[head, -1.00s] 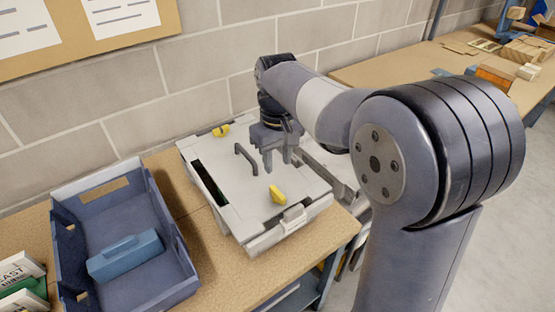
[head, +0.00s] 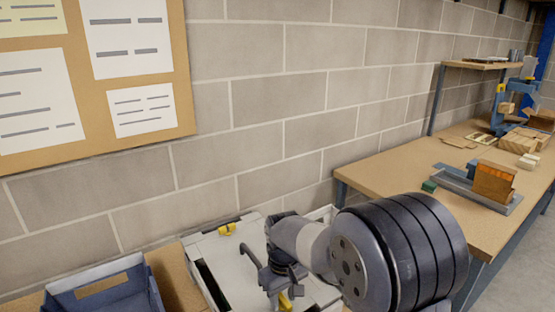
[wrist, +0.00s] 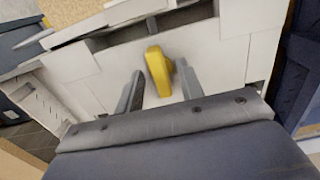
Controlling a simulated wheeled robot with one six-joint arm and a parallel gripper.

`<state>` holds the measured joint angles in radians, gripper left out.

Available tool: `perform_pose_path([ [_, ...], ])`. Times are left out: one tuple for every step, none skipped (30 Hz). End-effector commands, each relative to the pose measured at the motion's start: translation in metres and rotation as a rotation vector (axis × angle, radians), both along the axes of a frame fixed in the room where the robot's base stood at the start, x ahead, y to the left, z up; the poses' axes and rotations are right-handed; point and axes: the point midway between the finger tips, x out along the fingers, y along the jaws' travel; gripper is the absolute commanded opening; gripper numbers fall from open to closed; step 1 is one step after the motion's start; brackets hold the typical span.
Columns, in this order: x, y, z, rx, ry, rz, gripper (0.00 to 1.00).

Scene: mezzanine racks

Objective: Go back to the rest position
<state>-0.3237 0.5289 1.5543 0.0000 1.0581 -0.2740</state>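My gripper (head: 284,292) is over the lid of a light grey case on the near bench. In the wrist view my gripper (wrist: 160,88) has its two fingers well apart, with nothing gripped. A yellow latch (wrist: 158,70) shows between and beyond the fingers, with clear gaps on both sides. The same latch is partly hidden by my gripper in the head view (head: 285,302). The grey case (head: 212,252) has a dark handle (head: 250,256) beside my gripper and a second yellow latch (head: 227,229) at its back. The case's front is cut off by the head view's lower edge.
A blue-grey bin (head: 105,290) stands left of the case. A block wall (head: 260,110) with a notice board (head: 185,75) rises behind. On the right, another bench (head: 400,165) carries a tray with an orange-brown block (head: 494,180), wood pieces and a blue fixture.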

Motion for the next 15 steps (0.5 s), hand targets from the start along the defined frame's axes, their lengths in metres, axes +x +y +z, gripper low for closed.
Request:
perform_pose_path([
  [0.0, 0.0, 0.0, 0.0, 0.0, 0.003, 0.36],
  [0.0, 0.0, 0.0, 0.0, 0.0, 0.004, 0.36],
  [0.0, 0.0, 0.0, 0.0, 0.0, 0.004, 0.36],
  [0.0, 0.0, 0.0, 0.0, 0.0, 0.004, 0.36],
  [0.0, 0.0, 0.0, 0.0, 0.0, 0.004, 0.36],
  [0.0, 0.0, 0.0, 0.0, 0.0, 0.004, 0.36],
  [0.0, 0.0, 0.0, 0.0, 0.0, 0.004, 0.36],
  [0.0, 0.0, 0.001, 0.0, 0.0, 0.004, 0.36],
  [0.0, 0.0, 0.001, 0.0, 0.0, 0.003, 0.36],
  [0.0, 0.0, 0.002, 0.001, -0.001, 0.001, 0.36],
  [0.0, 0.0, 0.003, 0.001, -0.001, -0.002, 0.36],
  [0.001, 0.0, 0.005, 0.0, -0.002, -0.009, 0.36],
  [0.001, 0.0, 0.008, 0.0, -0.002, -0.016, 0.36],
  [0.001, 0.0, 0.011, 0.001, -0.003, -0.02, 0.36],
  [0.001, 0.0, 0.015, 0.001, -0.004, -0.019, 0.36],
])
